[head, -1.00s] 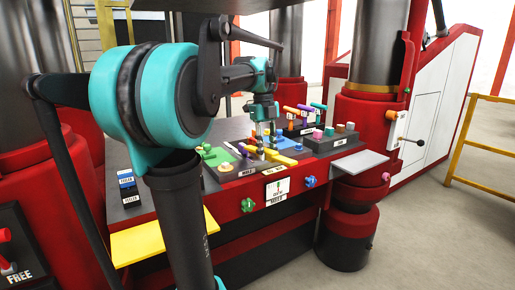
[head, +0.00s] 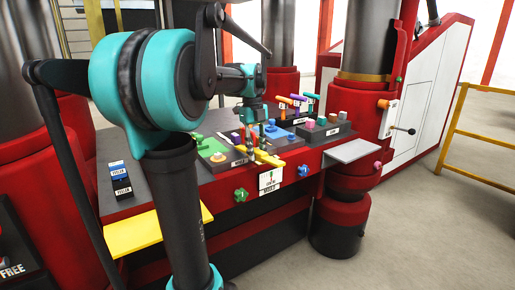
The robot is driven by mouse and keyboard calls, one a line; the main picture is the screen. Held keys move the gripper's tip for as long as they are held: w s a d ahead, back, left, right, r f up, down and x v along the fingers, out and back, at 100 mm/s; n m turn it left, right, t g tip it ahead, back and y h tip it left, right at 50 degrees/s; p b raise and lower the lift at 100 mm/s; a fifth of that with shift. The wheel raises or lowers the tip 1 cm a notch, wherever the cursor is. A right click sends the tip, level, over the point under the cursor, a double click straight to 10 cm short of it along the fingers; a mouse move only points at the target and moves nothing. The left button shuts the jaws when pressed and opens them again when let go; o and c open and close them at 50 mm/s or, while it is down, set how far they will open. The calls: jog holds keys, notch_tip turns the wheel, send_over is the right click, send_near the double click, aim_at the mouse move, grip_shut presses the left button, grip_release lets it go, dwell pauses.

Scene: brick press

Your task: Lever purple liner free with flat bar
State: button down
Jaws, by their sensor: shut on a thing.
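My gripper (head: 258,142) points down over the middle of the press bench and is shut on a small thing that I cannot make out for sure. A slim purple piece (head: 249,137) stands beside its fingers on the left; I cannot tell whether they touch, or whether it is the liner. A yellow piece (head: 267,158) lies slanted just below the fingers on the front block. The flat bar is too small to tell apart from the other tools near the gripper.
A green block (head: 210,148) lies left of the gripper. A yellow shelf (head: 150,238) and a grey shelf (head: 350,151) jut from the front. A yellow railing (head: 480,135) stands at right.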

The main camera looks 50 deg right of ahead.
jog(key=shift+w+f, duration=0.15)
jog(key=shift+f, duration=0.3)
jog(key=shift+w+d+f, duration=0.1)
jog(key=shift+w+d, duration=0.15)
jog(key=shift+w, duration=0.7)
jog(key=shift+w+d+f, duration=0.1)
jog(key=shift+w+d, duration=0.1)
jog(key=shift+w, duration=0.75)
jog(key=shift+w+d+r+g, duration=0.1)
jog(key=shift+w+r+g, duration=0.2)
jog(key=shift+r+g, duration=0.3)
jog(key=shift+w+d+r+g, duration=0.1)
jog(key=shift+w+r+g, duration=0.25)
jog(key=shift+r, duration=0.4)
dwell(1.3)
jog(key=shift+s+a+f+t, duration=0.15)
jog(key=shift+s+f+t, duration=0.45)
jog(key=shift+f, duration=0.25)
dwell(2.0)
